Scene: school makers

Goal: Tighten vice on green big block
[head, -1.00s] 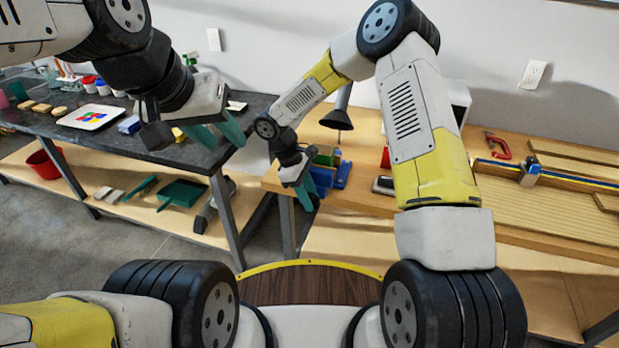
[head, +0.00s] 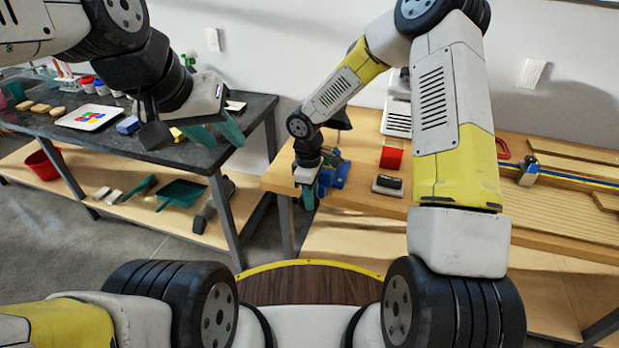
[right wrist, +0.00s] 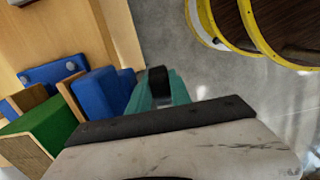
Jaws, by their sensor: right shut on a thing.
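The blue vice (head: 340,172) stands at the left end of the wooden bench; in the right wrist view its blue jaw (right wrist: 97,90) and wooden jaw pads show. The green big block (right wrist: 52,122) sits between the pads in that view. In the head view my right arm hides most of it. My right gripper (head: 309,190) is at the front of the vice, its teal fingers shut on the dark vice handle (right wrist: 158,80). The fingers partly hide the handle. My left gripper (head: 217,133) is open and empty by the dark table's right end.
The wooden bench (head: 375,199) holds a red block (head: 391,157) and a dark-topped eraser-like object (head: 387,185) right of the vice. The dark table (head: 180,155) at left carries a white tray (head: 90,117). A floor gap separates table and bench.

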